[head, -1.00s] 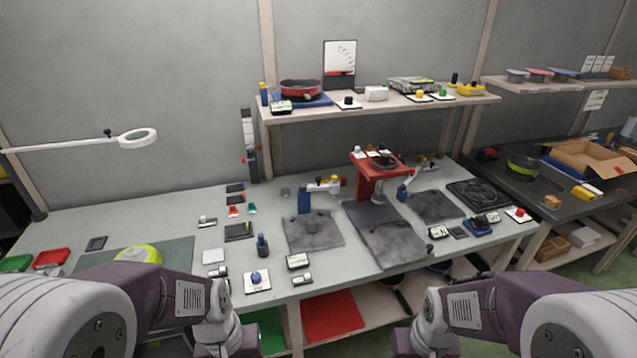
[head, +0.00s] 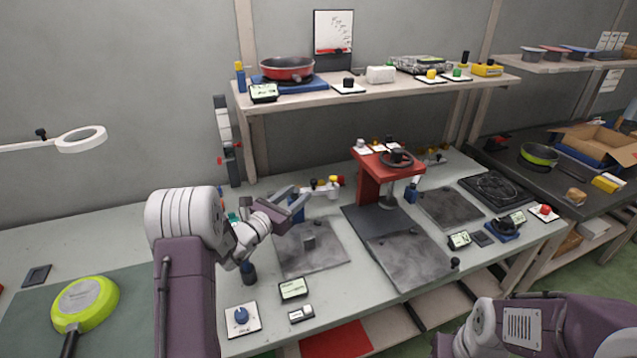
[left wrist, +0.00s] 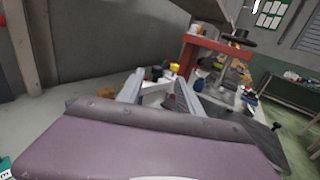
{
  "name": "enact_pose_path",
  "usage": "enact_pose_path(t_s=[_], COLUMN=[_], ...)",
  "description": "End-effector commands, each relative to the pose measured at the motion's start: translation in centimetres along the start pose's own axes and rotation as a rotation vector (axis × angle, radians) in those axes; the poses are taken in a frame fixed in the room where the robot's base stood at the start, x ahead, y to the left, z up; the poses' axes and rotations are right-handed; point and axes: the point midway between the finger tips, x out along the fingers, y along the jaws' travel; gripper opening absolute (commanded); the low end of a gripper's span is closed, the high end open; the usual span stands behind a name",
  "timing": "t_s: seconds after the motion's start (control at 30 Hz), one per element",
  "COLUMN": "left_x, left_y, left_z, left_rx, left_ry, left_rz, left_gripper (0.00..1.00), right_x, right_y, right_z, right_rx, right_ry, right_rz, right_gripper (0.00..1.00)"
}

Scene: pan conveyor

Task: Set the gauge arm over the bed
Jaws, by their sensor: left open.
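A gauge arm (head: 322,188), pale with a yellow and red end, sits at the back edge of the left grey bed (head: 318,258). It points right, along the back rather than over the bed. My left gripper (head: 301,196) is open and empty, just left of this arm, and partly hides its blue post. In the left wrist view the pale arm (left wrist: 155,90) shows between and beyond the open fingers (left wrist: 158,88); contact cannot be told. A similar arm (head: 430,157) on a blue post (head: 410,193) stands behind the right grey bed (head: 450,207). My right gripper is out of frame.
A red press (head: 368,180) with a black handwheel stands right of the left gauge arm. A shelf (head: 370,97) with a red pan (head: 287,68) runs above. A green pan (head: 85,303) lies left. A blue-knob switch (head: 241,317) sits at the front.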

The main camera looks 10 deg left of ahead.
Motion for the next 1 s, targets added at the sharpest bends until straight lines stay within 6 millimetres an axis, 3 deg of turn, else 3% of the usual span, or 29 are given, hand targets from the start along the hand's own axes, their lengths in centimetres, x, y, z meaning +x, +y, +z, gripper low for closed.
enact_pose_path(t_s=[0.4, 0.57, 0.8, 0.93, 0.97, 1.0], left_x=[7.5, 8.8, 8.9, 8.9, 8.9, 8.9], left_y=[-0.2, -0.2, -0.2, -0.2, -0.2, -0.2], left_z=[0.1, 0.0, 0.0, 0.0, 0.0, 0.0], left_rx=[0.001, 0.001, 0.0, 0.0, 0.0, 0.0], left_ry=[0.001, 0.002, 0.002, 0.002, 0.002, 0.002], left_rz=[-0.004, -0.004, -0.003, -0.003, -0.003, -0.003], left_gripper=[0.43, 0.43, 0.43, 0.07, 0.0, 0.0], right_x=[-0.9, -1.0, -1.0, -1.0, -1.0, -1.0], right_y=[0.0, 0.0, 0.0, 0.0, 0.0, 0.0], right_z=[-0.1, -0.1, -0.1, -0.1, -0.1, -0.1], right_rx=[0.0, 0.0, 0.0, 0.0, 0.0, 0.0], right_ry=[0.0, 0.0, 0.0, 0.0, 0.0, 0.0], right_rz=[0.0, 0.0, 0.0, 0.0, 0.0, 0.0], right_gripper=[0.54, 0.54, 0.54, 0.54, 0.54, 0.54])
